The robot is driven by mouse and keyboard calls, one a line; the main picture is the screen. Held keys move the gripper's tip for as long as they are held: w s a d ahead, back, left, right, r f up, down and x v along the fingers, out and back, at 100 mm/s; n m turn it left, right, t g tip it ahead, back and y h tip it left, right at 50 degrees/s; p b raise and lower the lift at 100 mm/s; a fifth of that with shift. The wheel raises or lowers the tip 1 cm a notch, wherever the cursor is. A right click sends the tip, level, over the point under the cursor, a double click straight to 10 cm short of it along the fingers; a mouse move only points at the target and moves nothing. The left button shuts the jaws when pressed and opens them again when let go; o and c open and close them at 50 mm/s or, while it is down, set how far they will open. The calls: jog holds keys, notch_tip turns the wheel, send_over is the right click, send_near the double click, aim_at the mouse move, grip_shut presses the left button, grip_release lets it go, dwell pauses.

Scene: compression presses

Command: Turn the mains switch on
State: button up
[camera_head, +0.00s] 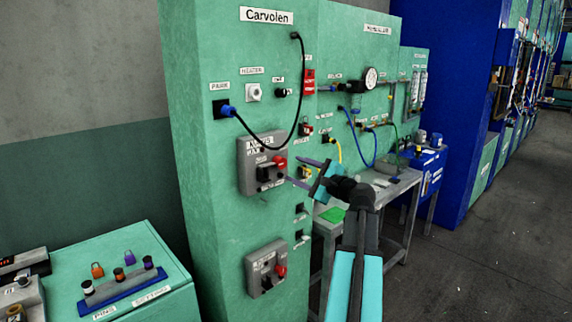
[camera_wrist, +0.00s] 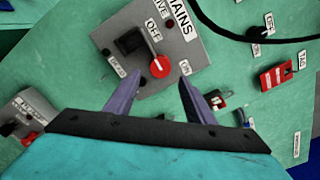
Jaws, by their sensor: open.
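The mains switch is a red knob with a white line, on a grey box (camera_head: 248,180) on the green Carvolen cabinet. In the wrist view the red knob (camera_wrist: 159,66) sits between the "OFF" and "ON" labels, its white line pointing toward "OFF". A black handle (camera_wrist: 131,40) is beside it on the same box. My gripper (camera_head: 293,170) is in front of the box, coming from the right. In the wrist view my gripper (camera_wrist: 160,79) is open and empty, its fingertips either side of the knob's lower edge. Whether they touch the box I cannot tell.
A black cable (camera_head: 304,95) loops above the box to a blue plug (camera_head: 227,111). A second grey box (camera_head: 250,272) with a red knob is below. A grey bench (camera_head: 396,189) stands behind my arm. Open floor is at right.

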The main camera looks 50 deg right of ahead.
aim_at(283, 164)
jog(key=shift+w+d+p, duration=0.15)
jog(key=shift+w+p, duration=0.2)
jog(key=shift+w, duration=1.2)
jog(key=shift+w+d+p, duration=0.1)
jog(key=shift+w+p, duration=0.2)
jog(key=shift+w, duration=1.25)
grip_shut()
